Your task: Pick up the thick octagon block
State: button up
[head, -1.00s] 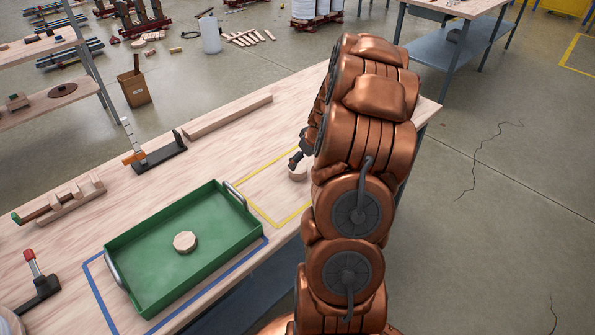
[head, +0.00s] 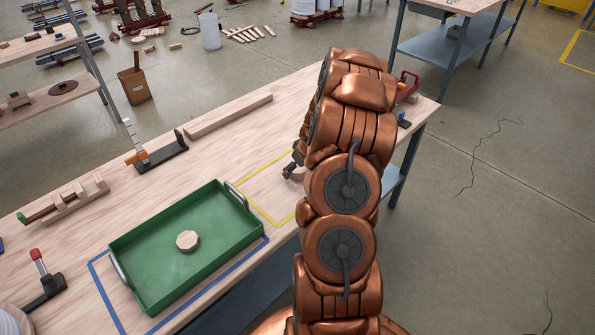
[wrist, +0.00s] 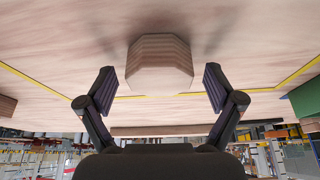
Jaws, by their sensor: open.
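A pale wooden octagon block (wrist: 160,64) with a thick, ridged side stands on the table in the wrist view. My gripper (wrist: 159,72) is open, with one finger on each side of the block and a visible gap to each. In the head view my gripper (head: 292,170) is low over the yellow-outlined area, partly behind my arm. That block is hidden there. Another octagon block (head: 187,240) lies in the green tray (head: 125,250).
The tray stands inside a blue outline left of my gripper. A long wooden bar (head: 228,116) lies along the table's far edge. A black stand with an orange clamp (head: 160,153) is at the back left. A red item (head: 409,82) is behind my arm.

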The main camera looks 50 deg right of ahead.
jog(key=c, duration=1.3)
jog(key=shift+o, duration=0.2)
jog(key=shift+r, duration=0.1)
